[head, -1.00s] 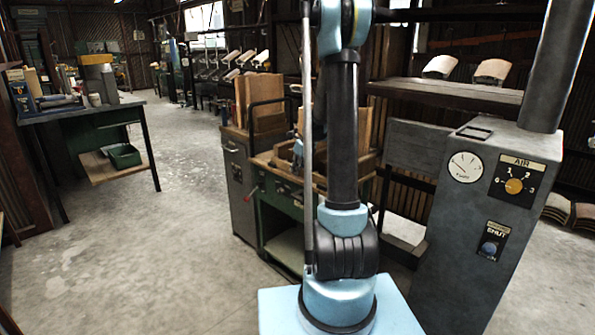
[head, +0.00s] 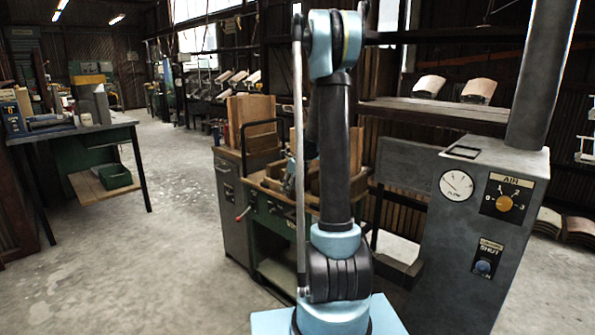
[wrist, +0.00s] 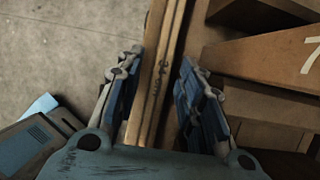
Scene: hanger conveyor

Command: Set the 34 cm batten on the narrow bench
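In the wrist view a long, thin wooden batten (wrist: 158,75) with dark handwriting, possibly "34 cm", runs between the fingers of my gripper (wrist: 157,83). A narrow gap shows on each side, so the fingers look open and apart from it. Its near end is hidden by the gripper body. In the head view my arm hides most of the gripper, over the green workbench (head: 270,222) with timber on it. A narrow-topped bench (head: 75,131) with green panels stands at left; I cannot tell if it is the one named.
A box marked 7 (wrist: 270,58) lies close right of the gripper in the wrist view. A grey control pillar (head: 468,235) stands at right. Floor (head: 130,250) is clear at left.

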